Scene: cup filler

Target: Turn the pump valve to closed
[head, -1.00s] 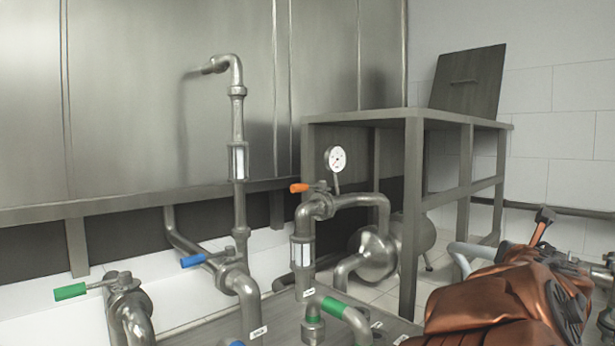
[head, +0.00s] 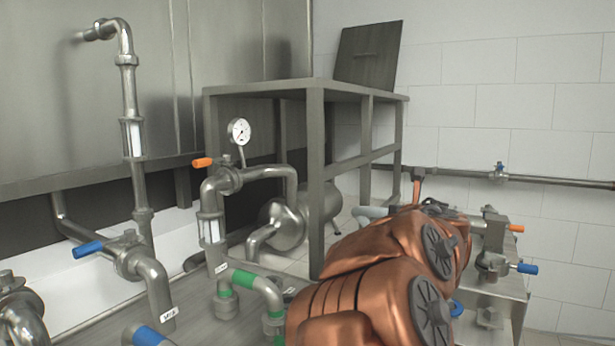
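An orange valve handle (head: 203,162) sits on top of a silver pipe (head: 222,183) beside a round pressure gauge (head: 239,130). The handle points left in the picture. This pipe runs to a rounded silver pump (head: 285,222) under the grey frame. A second orange handle (head: 516,228) shows on the equipment at the right; no label tells which one is the pump valve. My copper-coloured arm fills the lower middle and right. My gripper cannot be made out; the arm's far end is hidden behind its own links.
Blue handles sit on the left pipe (head: 88,249) and the right equipment (head: 527,268). A grey frame table (head: 308,90) carries a leaning dark panel (head: 367,55). Pipes crowd the front left.

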